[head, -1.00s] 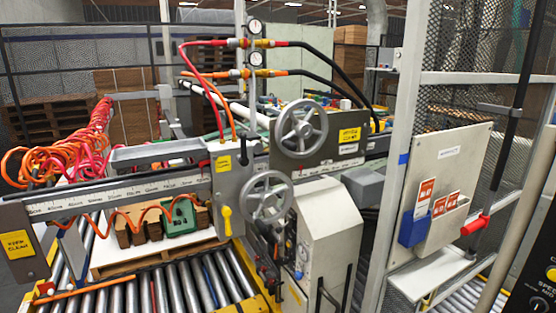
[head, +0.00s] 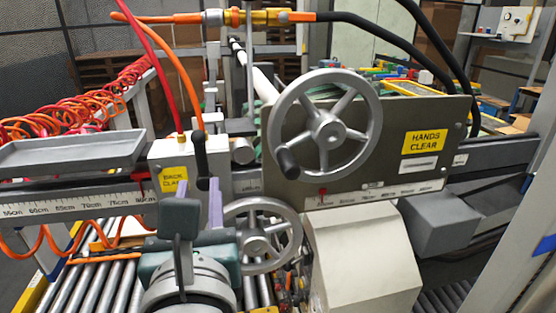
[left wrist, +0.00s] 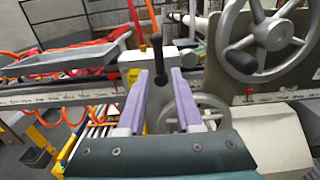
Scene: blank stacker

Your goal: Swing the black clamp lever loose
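The black clamp lever (head: 199,152) stands near upright on the front of a pale grey clamp block (head: 168,159) with a yellow label. In the left wrist view the lever (left wrist: 158,58) shows as a black knob on a shaft, beyond and between the fingertips. My left gripper (head: 199,192) is open, its two purple fingers pointing up toward the lever. In the left wrist view the gap of my left gripper (left wrist: 161,82) is empty at the near part. I cannot tell whether the fingertips reach the lever's lower end. My right gripper is not in view.
A large handwheel (head: 325,127) is right of the lever, and a lower handwheel (head: 265,235) sits just beside my left gripper. A grey tray (head: 70,152) and a scale rail (head: 70,197) lie left. Red and orange hoses (head: 172,75) rise above the block. A beige housing (head: 360,255) stands right.

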